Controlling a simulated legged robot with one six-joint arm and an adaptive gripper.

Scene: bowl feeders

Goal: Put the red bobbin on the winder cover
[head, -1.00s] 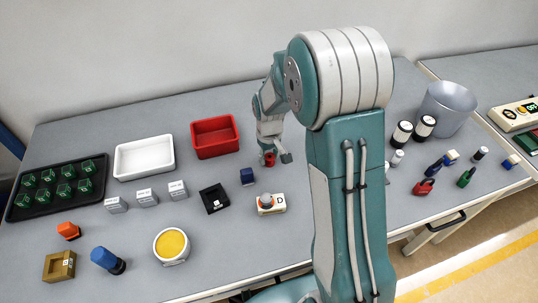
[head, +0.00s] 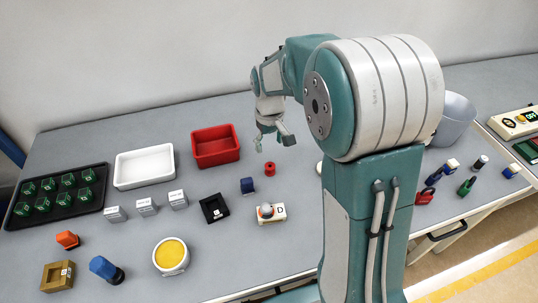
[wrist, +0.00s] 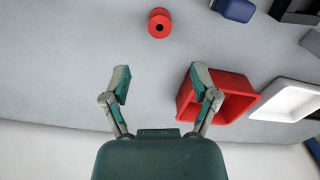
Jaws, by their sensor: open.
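The red bobbin (head: 270,169) stands on the grey table, right of the dark blue block (head: 247,186). In the wrist view the bobbin (wrist: 159,23) is at the top middle, with a dark hole in its centre. My gripper (head: 272,142) is open and empty, above and behind the bobbin, not touching it. Its spread fingers show in the wrist view (wrist: 160,83). No part is clearly marked as the winder cover; a white box with a grey knob and a "D" label (head: 278,218) sits in front of the bobbin.
A red bin (head: 216,160) and a white bin (head: 144,185) stand at the back left. A black square holder (head: 214,214) lies left of the blue block. A yellow-topped round container (head: 158,262) is at the front. My arm hides part of the right side.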

